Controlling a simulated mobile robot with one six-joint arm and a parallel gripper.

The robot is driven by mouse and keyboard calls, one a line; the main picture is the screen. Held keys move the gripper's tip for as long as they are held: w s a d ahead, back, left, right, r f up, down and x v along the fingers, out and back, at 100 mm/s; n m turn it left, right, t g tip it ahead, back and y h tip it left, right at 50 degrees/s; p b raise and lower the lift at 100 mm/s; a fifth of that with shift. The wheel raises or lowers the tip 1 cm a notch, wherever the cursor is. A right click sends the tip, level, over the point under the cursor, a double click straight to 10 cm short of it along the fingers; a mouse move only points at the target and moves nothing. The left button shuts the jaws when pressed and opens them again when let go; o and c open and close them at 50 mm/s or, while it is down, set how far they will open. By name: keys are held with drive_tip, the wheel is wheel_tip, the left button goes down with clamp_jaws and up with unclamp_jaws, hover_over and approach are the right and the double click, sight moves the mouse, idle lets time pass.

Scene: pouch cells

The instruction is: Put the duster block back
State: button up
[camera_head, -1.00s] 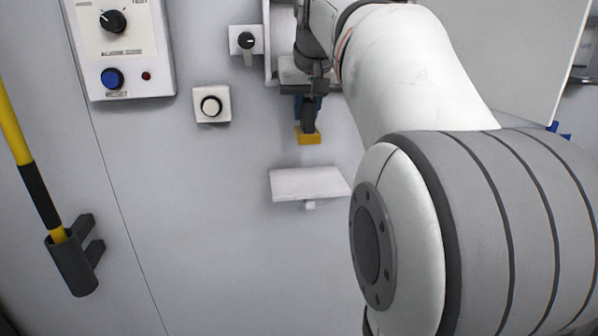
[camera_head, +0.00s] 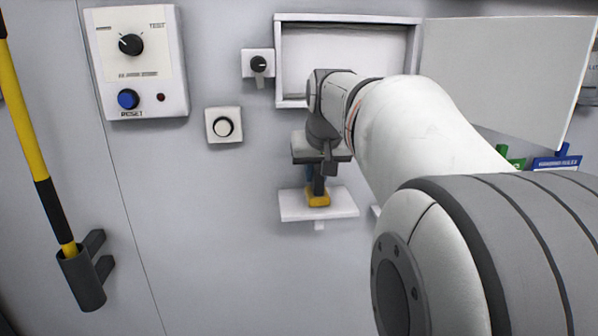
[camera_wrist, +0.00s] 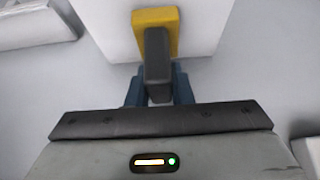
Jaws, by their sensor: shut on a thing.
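The duster block (camera_head: 318,198) has a yellow base and a dark grip. It also shows in the wrist view (camera_wrist: 172,20), upper middle. My gripper (camera_head: 318,176) is shut on its dark grip, with blue fingers on either side in the wrist view (camera_wrist: 158,84). A small white shelf (camera_head: 292,206) juts from the grey wall, and the block is at the shelf's middle in the head view. The shelf also shows behind the block in the wrist view (camera_wrist: 110,30). I cannot tell whether the yellow base touches the shelf.
A shallow white framed box (camera_head: 350,50) is above my gripper, with a large pale panel (camera_head: 500,75) to its right. A control box (camera_head: 140,60), a small knob switch (camera_head: 258,64) and a round button (camera_head: 223,126) are on the wall to the left. A yellow pole (camera_head: 30,140) stands in a dark holder (camera_head: 84,275).

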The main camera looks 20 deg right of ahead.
drive_tip(key=shift+f, duration=0.2)
drive_tip(key=o, duration=0.9)
drive_tip(key=shift+f, duration=0.25)
drive_tip(key=v, duration=0.2)
drive_tip(key=b+v, duration=0.1)
drive_tip(key=v, duration=0.3)
drive_tip(key=shift+w+a+r+b, duration=0.2)
drive_tip(key=shift+r+b, duration=0.1)
drive_tip(key=shift+r, duration=0.1)
drive_tip(key=shift+s+r, duration=0.4)
drive_tip(key=shift+r, duration=0.2)
